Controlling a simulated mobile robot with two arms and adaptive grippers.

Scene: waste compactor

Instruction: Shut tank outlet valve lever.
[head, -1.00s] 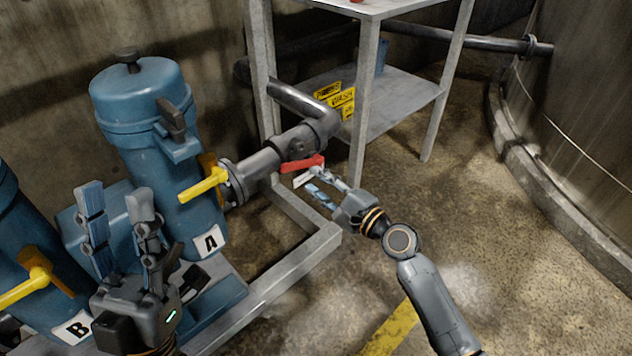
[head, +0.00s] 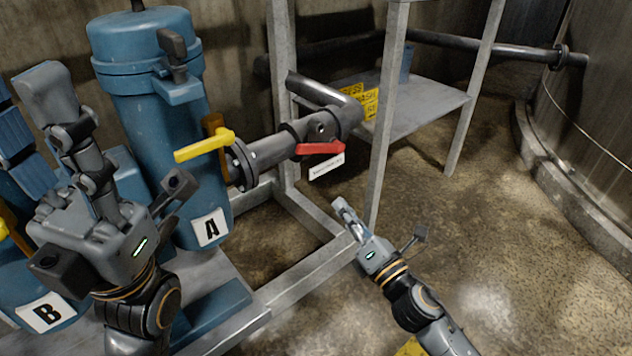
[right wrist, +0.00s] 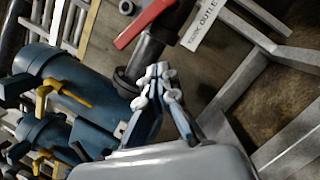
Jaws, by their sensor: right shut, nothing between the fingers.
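The red valve lever (head: 320,148) sits on the grey pipe (head: 275,151), roughly along its side, with a white tag (head: 327,166) just below it. In the right wrist view the red lever (right wrist: 143,22) is at the top, and part of the tag (right wrist: 206,26) reads "OUTLET". My right gripper (head: 343,204) is shut and empty, below and apart from the lever. Its fingertips (right wrist: 161,78) also show together in the right wrist view. My left gripper (head: 35,110) is raised at the left, its fingers spread and empty, well away from the lever.
Blue canister A (head: 152,105) with a yellow lever (head: 205,146) stands left of the pipe. Another unit marked B (head: 45,314) is at lower left. A metal shelf (head: 425,112) stands behind the valve, its leg close to my right gripper. The floor at right is clear.

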